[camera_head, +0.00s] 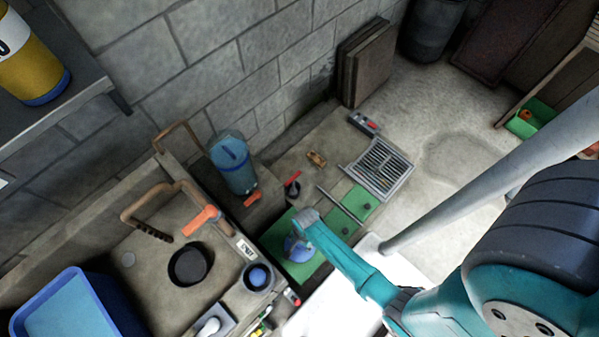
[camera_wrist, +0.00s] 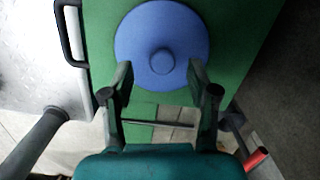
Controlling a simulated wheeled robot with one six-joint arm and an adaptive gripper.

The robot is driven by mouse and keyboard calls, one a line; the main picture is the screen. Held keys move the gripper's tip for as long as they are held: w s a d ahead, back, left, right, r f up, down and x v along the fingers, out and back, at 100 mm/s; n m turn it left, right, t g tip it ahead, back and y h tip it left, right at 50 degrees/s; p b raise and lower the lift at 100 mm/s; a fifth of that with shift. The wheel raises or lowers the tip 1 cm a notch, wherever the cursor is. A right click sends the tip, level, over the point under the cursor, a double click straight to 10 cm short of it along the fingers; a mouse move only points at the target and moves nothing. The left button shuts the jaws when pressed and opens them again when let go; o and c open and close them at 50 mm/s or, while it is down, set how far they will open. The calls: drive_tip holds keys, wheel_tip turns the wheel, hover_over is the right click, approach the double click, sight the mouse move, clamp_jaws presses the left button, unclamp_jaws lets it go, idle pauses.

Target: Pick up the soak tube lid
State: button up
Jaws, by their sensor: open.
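The soak tube lid is a round blue disc with a small central knob (camera_wrist: 162,30). It lies on a green mat (camera_wrist: 245,40) at the top of the wrist view. In the head view the lid (camera_head: 297,250) shows on the green mat, partly covered by my gripper (camera_head: 305,222). My gripper (camera_wrist: 160,80) is open and empty in the wrist view. Its two fingers reach toward the lid's near edge, with the knob between their lines and beyond the tips. I cannot tell the height of the fingertips above the lid.
A blue cylinder (camera_head: 233,165) stands behind the mat. A metal grate (camera_head: 378,167) lies farther back. A thin rod (camera_head: 340,204) lies between green mats.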

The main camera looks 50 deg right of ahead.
sight(300, 245)
drive_tip(key=shift+w+a+f, duration=0.1)
drive_tip(key=shift+a+f, duration=0.05)
drive_tip(key=shift+f, duration=1.65)
clamp_jaws()
